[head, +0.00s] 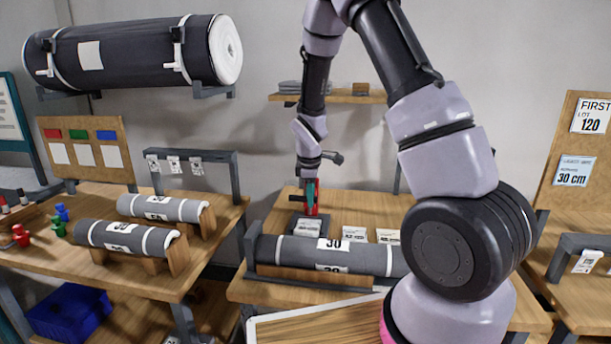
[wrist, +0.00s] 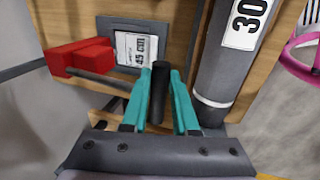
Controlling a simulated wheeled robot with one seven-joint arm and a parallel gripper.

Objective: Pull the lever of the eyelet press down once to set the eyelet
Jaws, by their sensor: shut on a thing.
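The eyelet press (wrist: 82,57) shows as a red body at the left in the wrist view. In the head view its red part (head: 312,208) stands on the middle bench, largely behind my gripper. A thin dark lever arm (wrist: 92,82) runs from the red body toward my fingers. Its black grip (wrist: 158,92) lies between them. My gripper (wrist: 159,75), with teal fingers, is shut on this grip; in the head view it shows small at the press (head: 308,188). How far down the lever stands is hard to tell. The eyelet itself is not visible.
A dark-framed card (wrist: 137,48) lies beside the press. A grey roll labelled 30 (head: 330,256) lies along the front of the middle bench, close to my gripper. Smaller rolls (head: 125,240) rest on the left bench. A shelf (head: 345,97) hangs behind my arm.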

